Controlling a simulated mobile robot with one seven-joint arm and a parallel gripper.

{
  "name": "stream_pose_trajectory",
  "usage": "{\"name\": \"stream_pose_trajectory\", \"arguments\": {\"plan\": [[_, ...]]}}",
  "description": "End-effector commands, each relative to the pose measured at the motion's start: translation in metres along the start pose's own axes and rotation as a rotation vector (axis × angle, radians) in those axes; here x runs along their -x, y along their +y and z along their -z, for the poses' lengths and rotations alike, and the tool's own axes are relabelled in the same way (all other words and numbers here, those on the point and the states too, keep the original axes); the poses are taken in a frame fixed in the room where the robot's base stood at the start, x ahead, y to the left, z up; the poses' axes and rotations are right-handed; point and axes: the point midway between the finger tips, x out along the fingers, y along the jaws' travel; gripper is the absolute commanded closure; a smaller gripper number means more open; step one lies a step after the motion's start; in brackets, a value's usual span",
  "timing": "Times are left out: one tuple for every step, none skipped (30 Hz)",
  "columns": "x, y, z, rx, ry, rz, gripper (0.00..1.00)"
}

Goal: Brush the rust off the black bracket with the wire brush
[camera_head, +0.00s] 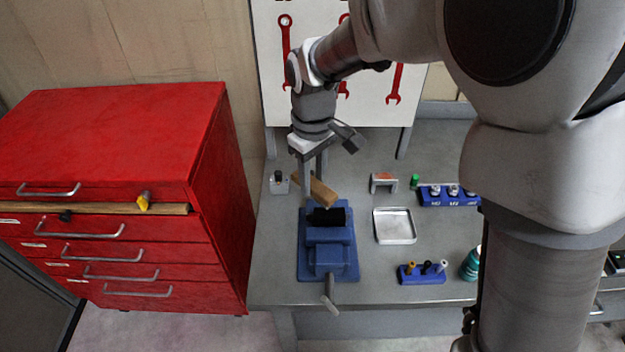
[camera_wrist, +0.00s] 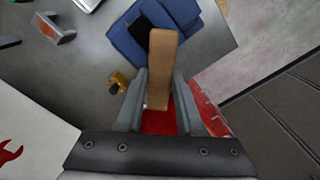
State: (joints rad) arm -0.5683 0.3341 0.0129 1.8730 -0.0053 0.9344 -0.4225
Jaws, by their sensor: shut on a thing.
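My gripper (camera_head: 309,172) is shut on the wire brush (camera_head: 318,190), a light brown wooden block, and holds it above the back of the blue vise (camera_head: 328,262). In the wrist view the brush (camera_wrist: 162,70) sits between the two grey fingers of my gripper (camera_wrist: 160,82), its far end reaching over the vise (camera_wrist: 185,14). Its bristles are hidden. The black bracket (camera_head: 327,216) shows as a dark shape in the vise jaws, partly covered by the brush in the wrist view (camera_wrist: 139,29). I cannot make out rust on it or whether the brush touches it.
A silver tray (camera_head: 395,226) lies right of the vise. A red drawer cabinet (camera_head: 120,150) is at the left.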

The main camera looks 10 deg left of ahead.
Motion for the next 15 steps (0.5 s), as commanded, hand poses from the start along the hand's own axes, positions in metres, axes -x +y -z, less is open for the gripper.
{"name": "stream_pose_trajectory", "arguments": {"plan": [[0.009, 0.000, 0.000, -0.001, 0.001, 0.000, 1.00], [0.012, 0.001, 0.001, -0.001, 0.001, 0.000, 1.00], [0.015, 0.001, 0.001, -0.001, 0.001, 0.000, 1.00], [0.016, 0.001, 0.001, -0.002, 0.001, 0.000, 1.00], [0.018, 0.001, 0.001, -0.002, 0.001, 0.000, 1.00], [0.019, 0.001, 0.001, -0.002, 0.001, 0.000, 1.00], [0.019, 0.001, 0.001, -0.002, 0.001, 0.000, 1.00], [0.020, 0.001, 0.001, -0.002, 0.001, 0.000, 1.00], [0.019, 0.001, 0.001, -0.002, 0.000, 0.000, 1.00], [0.019, 0.001, 0.001, -0.002, 0.000, 0.000, 1.00], [0.019, 0.001, 0.001, -0.002, 0.000, 0.000, 1.00], [0.019, 0.001, 0.001, -0.002, 0.000, 0.000, 1.00], [0.019, 0.001, 0.001, -0.002, 0.000, 0.000, 1.00], [0.019, 0.001, 0.001, -0.002, 0.000, 0.000, 1.00], [0.019, 0.001, 0.001, -0.002, 0.000, 0.000, 1.00]]}}
